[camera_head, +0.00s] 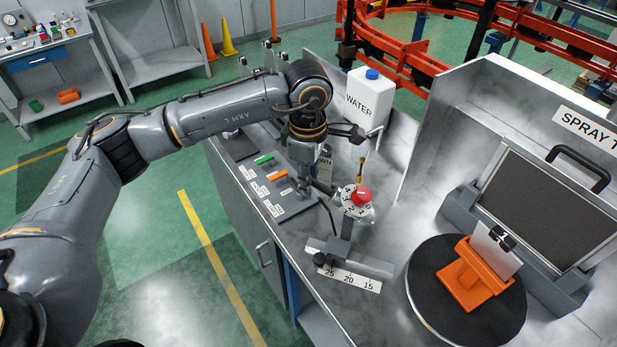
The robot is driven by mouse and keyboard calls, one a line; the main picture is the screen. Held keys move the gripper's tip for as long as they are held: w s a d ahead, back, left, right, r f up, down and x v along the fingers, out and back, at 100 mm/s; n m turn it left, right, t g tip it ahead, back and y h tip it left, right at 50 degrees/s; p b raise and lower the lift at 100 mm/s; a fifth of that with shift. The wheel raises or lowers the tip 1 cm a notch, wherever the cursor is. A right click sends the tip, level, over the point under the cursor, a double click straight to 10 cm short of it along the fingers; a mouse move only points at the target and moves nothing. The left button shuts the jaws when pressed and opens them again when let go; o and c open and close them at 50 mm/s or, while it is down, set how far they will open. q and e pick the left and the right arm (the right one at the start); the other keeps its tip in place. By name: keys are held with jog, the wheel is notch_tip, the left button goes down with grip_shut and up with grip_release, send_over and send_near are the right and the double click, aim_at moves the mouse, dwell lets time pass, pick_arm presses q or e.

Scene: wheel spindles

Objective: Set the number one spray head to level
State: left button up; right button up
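A spray head with a red knob (361,195) and a white numbered dial (350,207) stands on a dark post on the metal bench. A thin nozzle with a yellowish part (360,170) rises behind the knob. I cannot read a head number or tell whether it is level. At the post's foot is a scale plate (349,279) marked 25, 20, 15. My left gripper (328,162) is just behind and left of the knob, pointing down, its fingers spread and apparently empty. It partly hides a label behind it. My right gripper is out of view.
A white WATER jug (371,98) stands behind the gripper. A control panel (279,185) with green and orange parts lies left. Right are a black turntable (425,287) with an orange fixture (470,278) and a dark screened panel (550,205). Bare bench separates dial and turntable.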

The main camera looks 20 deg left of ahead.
pick_arm(q)
grip_shut()
jog(key=shift+f+b, duration=0.2)
jog(key=shift+b, duration=0.15)
jog(key=f+h+b, duration=0.2)
jog(key=b, duration=0.4)
jog(key=a+f+h+b, duration=0.1)
jog(key=h+b, duration=0.2)
jog(key=b, duration=0.3)
jog(key=shift+f, duration=0.4)
